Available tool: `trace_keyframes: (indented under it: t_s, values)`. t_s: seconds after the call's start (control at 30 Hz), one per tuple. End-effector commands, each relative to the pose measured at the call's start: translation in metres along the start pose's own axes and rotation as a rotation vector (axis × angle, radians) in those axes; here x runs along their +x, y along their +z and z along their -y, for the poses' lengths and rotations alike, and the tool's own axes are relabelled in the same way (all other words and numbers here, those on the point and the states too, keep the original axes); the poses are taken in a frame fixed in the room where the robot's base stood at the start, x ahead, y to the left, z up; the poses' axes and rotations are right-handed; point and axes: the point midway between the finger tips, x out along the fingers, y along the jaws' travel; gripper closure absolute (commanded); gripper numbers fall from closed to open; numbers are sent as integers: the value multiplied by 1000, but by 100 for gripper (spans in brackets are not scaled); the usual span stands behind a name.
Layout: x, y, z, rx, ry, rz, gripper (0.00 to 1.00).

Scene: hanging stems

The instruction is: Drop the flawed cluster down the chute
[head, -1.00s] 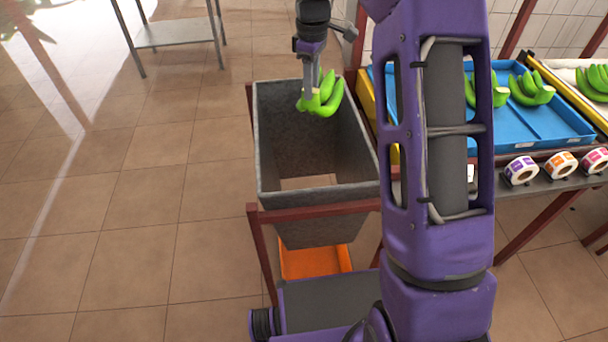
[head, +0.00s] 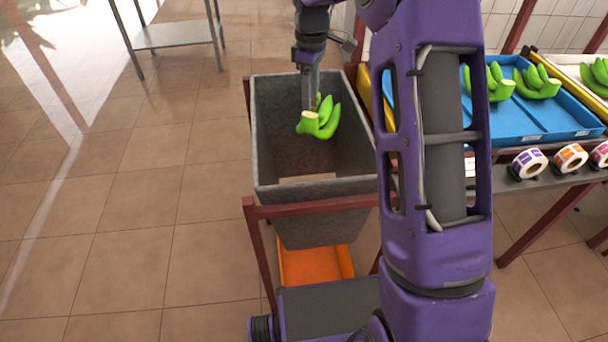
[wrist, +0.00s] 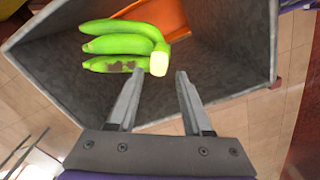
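The flawed cluster (head: 320,120) is a green banana hand with a pale cut crown. In the wrist view the cluster (wrist: 125,45) shows dark brown blotches on one finger. It is inside the mouth of the grey chute (head: 262,150), above its bottom opening, with nothing visible under it. My gripper (head: 309,105) points down into the chute just above the cluster. In the wrist view my gripper (wrist: 159,72) has its fingers apart, with the crown just beyond and between the tips and a gap on both sides.
An orange tray (head: 318,265) lies under the chute and shows through its opening. Blue trays (head: 520,120) with green clusters stand on the right, with label rolls (head: 570,158) in front. A grey metal table (head: 172,36) stands at the back left. The tiled floor on the left is clear.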

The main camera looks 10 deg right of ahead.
Motion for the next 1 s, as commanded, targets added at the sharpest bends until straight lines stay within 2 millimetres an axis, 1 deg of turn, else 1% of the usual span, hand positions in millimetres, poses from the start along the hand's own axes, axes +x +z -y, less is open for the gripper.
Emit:
trace_keyframes:
  t_s: [0.03, 0.1, 0.33, 0.47, 0.57, 0.67, 1.0]
  values:
    - [0, 0, 0, 0, -1, 1, 39]
    - [1, 0, 0, 0, -2, 1, 29]
    - [4, 1, 2, 0, -8, 4, 29]
    - [-2, 0, 1, 0, -5, 3, 29]
    - [-15, 0, 1, 0, -4, 2, 29]
    - [-36, 0, 0, 0, -2, 0, 29]
    - [-121, 0, 0, 0, 0, -1, 29]
